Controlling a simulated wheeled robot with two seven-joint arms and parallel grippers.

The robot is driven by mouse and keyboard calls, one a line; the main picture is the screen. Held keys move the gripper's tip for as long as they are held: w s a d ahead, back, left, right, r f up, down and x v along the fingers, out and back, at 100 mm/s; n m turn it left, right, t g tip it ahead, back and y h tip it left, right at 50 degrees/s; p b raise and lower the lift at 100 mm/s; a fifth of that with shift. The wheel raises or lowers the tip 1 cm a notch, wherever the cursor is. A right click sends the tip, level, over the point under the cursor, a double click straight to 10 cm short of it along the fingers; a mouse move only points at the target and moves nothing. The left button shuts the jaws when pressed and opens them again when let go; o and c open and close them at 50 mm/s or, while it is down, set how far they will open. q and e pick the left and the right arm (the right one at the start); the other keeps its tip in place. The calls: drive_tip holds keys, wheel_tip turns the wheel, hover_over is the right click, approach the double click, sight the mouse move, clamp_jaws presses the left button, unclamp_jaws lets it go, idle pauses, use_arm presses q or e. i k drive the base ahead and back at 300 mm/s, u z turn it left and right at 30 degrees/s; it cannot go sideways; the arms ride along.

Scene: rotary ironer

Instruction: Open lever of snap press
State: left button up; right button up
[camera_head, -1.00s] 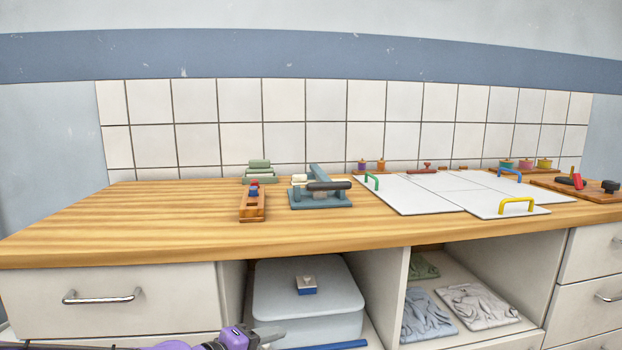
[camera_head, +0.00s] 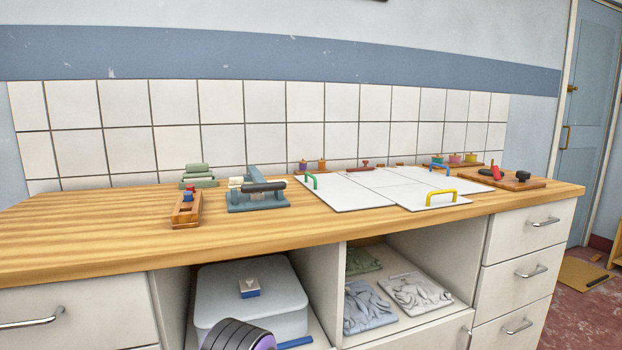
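A blue-grey press (camera_head: 257,198) with a dark-gripped lever (camera_head: 263,187) stands on the wooden counter, left of the white panels. Its lever lies low, roughly level over the base. It looks like the snap press, though I cannot be certain. A dark, ribbed, rounded part with a purple edge, probably of my arm, shows at the bottom edge, below the counter top. Neither gripper's fingers can be seen.
The wooden counter (camera_head: 90,232) is clear at the left front. A wooden block with red and blue parts (camera_head: 187,210) stands left of the press. White panels (camera_head: 372,190) with coloured handles lie to the right. Open shelves hold a lidded bin (camera_head: 283,305) and folded cloths (camera_head: 369,307).

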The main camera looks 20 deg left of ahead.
sight(260, 185)
drive_tip(key=z, duration=0.05)
drive_tip(key=i, duration=0.25)
drive_tip(key=u, duration=0.8)
